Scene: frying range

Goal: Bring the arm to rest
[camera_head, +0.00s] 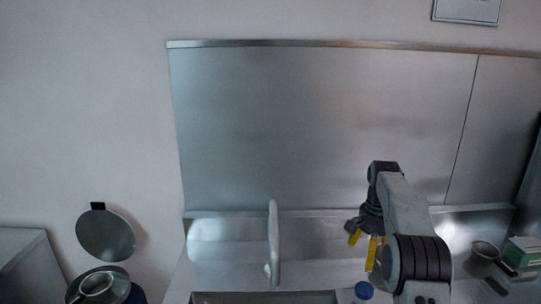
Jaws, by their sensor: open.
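My arm rises at the lower right of the head view, bent over at the top. My gripper (362,240) hangs from it, pointing down, with yellow fingers. Its fingers stand apart and nothing shows between them. It is above the metal worktop, in front of the steel back panel. The lowest part of my arm is cut off by the frame's bottom edge.
A pale upright object (273,240) stands left of my gripper. A blue cap (364,290) shows below it. A strainer (485,250) and a green-and-white box (522,251) lie to the right. An open-lidded round bin (105,236) is at the far left.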

